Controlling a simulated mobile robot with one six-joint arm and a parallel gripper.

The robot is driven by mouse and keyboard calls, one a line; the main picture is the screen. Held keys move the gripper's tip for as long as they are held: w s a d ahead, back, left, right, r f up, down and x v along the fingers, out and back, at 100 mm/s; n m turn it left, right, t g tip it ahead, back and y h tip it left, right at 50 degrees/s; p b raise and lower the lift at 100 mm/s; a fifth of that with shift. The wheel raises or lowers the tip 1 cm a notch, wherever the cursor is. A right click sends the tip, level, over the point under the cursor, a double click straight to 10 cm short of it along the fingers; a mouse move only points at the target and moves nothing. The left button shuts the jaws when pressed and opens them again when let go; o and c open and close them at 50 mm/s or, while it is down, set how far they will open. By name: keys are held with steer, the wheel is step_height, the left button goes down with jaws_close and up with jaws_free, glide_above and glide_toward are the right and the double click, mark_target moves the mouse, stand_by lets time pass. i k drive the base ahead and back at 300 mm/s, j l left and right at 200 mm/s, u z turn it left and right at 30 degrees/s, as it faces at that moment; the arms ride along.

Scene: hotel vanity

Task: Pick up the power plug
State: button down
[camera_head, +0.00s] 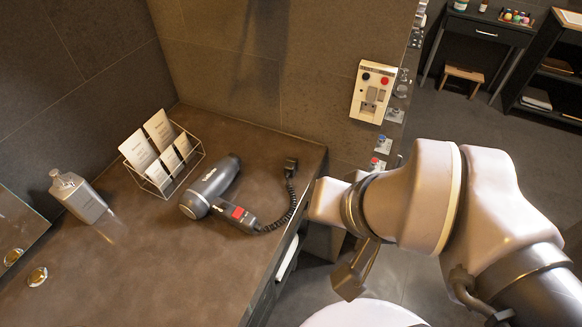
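The power plug (291,164) is a small dark block on the vanity counter near its right corner. A black coiled cord (284,213) runs from it to the handle of a grey hair dryer (212,184) with a red switch, lying on the counter. My gripper (349,281) shows as a dark piece below my arm, to the right of the counter's edge and apart from the plug. My arm hides part of it, so I cannot see whether its fingers are open or shut.
A wire rack (193,161) with white cards and a grey bottle (78,197) stand on the counter (140,270). A panel (372,92) with red and dark buttons is on the wall. The counter's right edge lies between plug and gripper. A dark desk (480,32) stands far back.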

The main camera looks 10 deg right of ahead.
mark_target(291, 165)
steer(key=i+l+u, duration=0.2)
steer(key=u, duration=0.25)
steer(key=i+l+u, duration=0.1)
steer(key=l+u, duration=0.35)
steer(key=i+l+u, duration=0.1)
steer(key=l+u, duration=0.15)
steer(key=u, duration=0.2)
steer(key=l+u, duration=0.45)
